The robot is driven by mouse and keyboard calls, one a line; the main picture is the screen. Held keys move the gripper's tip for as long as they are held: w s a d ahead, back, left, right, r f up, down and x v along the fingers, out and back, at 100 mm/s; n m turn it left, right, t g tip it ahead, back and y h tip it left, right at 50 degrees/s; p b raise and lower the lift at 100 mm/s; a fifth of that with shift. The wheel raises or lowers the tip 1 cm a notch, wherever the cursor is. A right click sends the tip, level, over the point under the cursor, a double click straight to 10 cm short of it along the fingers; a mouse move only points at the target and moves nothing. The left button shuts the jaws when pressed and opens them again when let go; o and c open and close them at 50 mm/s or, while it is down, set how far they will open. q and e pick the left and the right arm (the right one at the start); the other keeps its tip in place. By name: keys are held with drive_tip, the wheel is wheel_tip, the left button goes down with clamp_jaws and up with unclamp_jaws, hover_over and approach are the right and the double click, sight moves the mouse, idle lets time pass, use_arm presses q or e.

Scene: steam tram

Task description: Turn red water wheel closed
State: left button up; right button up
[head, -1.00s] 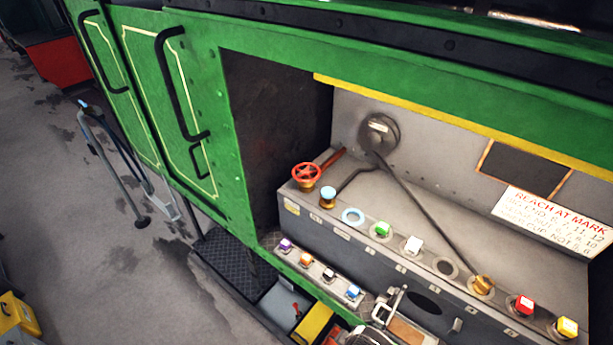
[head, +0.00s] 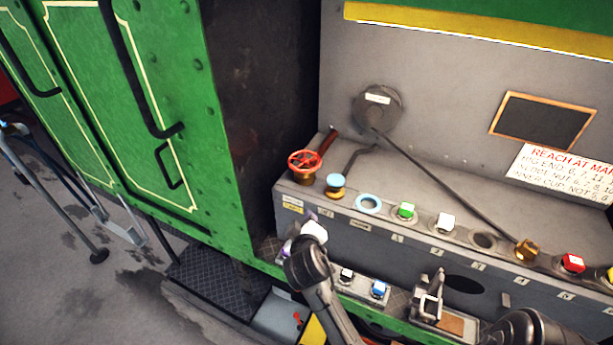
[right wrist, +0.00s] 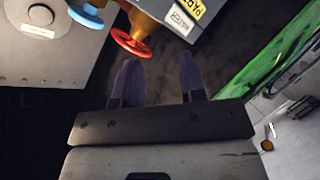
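The red water wheel (head: 305,161) sits on a brass fitting at the left end of the grey ledge, with a dark red pipe behind it. In the right wrist view the red wheel (right wrist: 132,42) shows just beyond my fingertips, near a white WATER label (right wrist: 181,19). My right gripper (head: 311,217) is below the wheel, in front of the ledge, apart from it. In the wrist view the gripper (right wrist: 157,75) has its two purple-grey fingers spread with nothing between them. My left gripper is not in view.
A blue-topped brass valve (head: 336,184) stands close to the right of the wheel. A blue ring (head: 368,203) and coloured buttons line the ledge. A long dark lever (head: 450,185) crosses behind. The green cab wall (head: 225,130) closes the left side.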

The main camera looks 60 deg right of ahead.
sight(319, 164)
drive_tip(key=w+d+r+n+h, duration=0.1)
drive_tip(key=w+d, duration=0.1)
drive_tip(key=d, duration=0.3)
drive_tip(key=w+d+r+n+h, duration=0.1)
drive_tip(key=w+d+n+h, duration=0.1)
drive_tip(key=d, duration=0.3)
drive_tip(key=w+d+r+n+h, duration=0.1)
drive_tip(key=w+d+h, duration=0.1)
drive_tip(key=d, duration=0.4)
drive_tip(key=shift+w+r+p, duration=0.3)
drive_tip(key=shift+w+r, duration=0.05)
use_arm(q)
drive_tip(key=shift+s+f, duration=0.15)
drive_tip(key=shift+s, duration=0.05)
use_arm(e)
drive_tip(key=shift+x, duration=0.85)
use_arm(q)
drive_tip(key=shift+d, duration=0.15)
use_arm(e)
clamp_jaws()
